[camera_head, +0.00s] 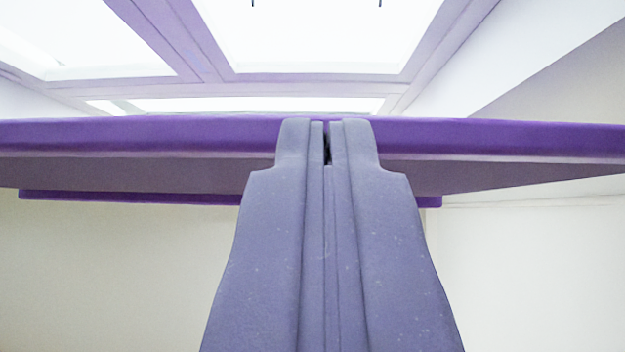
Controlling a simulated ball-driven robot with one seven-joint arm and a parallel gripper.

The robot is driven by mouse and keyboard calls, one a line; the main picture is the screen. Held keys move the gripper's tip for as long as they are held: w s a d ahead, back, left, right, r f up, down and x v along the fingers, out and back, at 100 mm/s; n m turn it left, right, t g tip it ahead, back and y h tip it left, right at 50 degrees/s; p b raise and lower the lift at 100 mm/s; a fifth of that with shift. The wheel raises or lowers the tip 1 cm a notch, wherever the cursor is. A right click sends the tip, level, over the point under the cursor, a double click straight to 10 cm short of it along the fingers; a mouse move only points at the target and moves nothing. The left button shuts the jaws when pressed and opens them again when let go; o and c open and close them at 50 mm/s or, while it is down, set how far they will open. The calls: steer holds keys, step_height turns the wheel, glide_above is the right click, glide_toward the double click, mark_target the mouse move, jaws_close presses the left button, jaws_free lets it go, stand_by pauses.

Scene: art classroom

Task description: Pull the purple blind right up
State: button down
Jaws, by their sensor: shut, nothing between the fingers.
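A purple bar (160,133) with a darker underside runs across the whole width of the view; it looks like part of the purple blind. A second, narrower purple strip (130,197) shows below it, partly behind my gripper. My gripper (327,130) is shut and empty, pointing away from the camera at the middle of the bar. Its fingertips overlap the bar's front face in the picture. I cannot tell whether they touch it. The fingers hide the middle of the bar and part of the strip.
Bright window panes (320,35) in a pale purple frame (180,45) fill the top. A plain pale wall (110,270) lies below the bar, on both sides of my gripper. No loose objects show.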

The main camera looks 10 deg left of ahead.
step_height(320, 180, up, 6)
steer(key=w, duration=0.2)
steer(key=shift+a, duration=0.35)
steer(key=shift+s+a, duration=0.1)
